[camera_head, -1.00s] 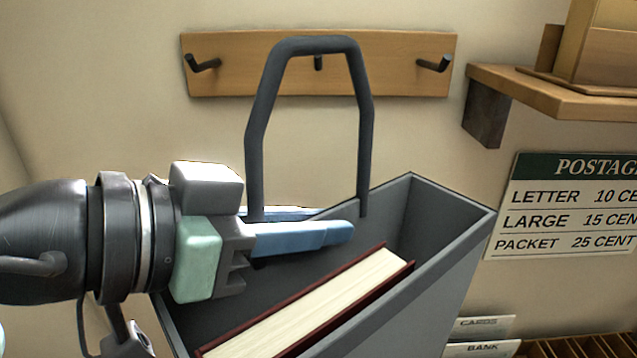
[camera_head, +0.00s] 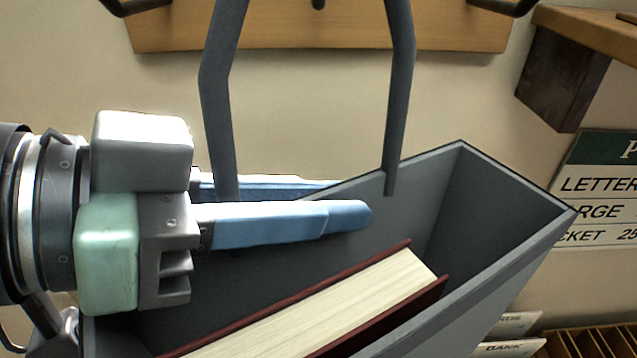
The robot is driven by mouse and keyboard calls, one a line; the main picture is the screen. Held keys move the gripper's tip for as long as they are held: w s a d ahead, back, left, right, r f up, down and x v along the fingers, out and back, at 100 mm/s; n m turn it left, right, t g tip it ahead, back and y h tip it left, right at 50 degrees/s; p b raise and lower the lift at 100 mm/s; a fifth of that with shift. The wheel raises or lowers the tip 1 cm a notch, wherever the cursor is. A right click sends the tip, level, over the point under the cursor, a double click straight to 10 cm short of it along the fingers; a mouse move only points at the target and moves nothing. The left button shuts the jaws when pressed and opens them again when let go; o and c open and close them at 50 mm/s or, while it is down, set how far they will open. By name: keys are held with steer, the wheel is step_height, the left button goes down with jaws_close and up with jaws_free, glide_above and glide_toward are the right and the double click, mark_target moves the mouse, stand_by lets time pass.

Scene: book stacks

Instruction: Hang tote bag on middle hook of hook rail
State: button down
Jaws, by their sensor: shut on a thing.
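The grey tote bag (camera_head: 445,215) hangs from my gripper in front of the wall, with its dark handle (camera_head: 398,95) rising out of the top of the frame. A dark red book (camera_head: 340,308) with cream pages lies tilted inside it. My gripper (camera_head: 345,200) comes in from the left, its blue fingers shut on the bag's far wall below the handle, one finger on each side. The wooden hook rail (camera_head: 300,38) is on the wall behind and above the bag. Its middle hook (camera_head: 318,4) shows only its tip between the handle's sides; the handle's top is out of view.
A wooden shelf (camera_head: 590,40) with a dark bracket (camera_head: 560,82) juts from the wall right of the rail. A postage sign (camera_head: 600,195) hangs below it. Card slots (camera_head: 590,342) are at the lower right. The wall between rail and bag is bare.

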steer(key=shift+w+r, duration=0.1)
steer(key=shift+w, duration=0.1)
steer(key=w+f, duration=0.2)
steer(key=w, duration=0.8)
steer(key=shift+w+f, duration=0.3)
steer(key=shift+w, duration=0.05)
stand_by(0.9)
stand_by(0.6)
steer(key=c, duration=0.8)
jaws_free()
steer(key=shift+f, duration=0.1)
steer(key=shift+f+b, duration=0.1)
steer(key=shift+b, duration=0.2)
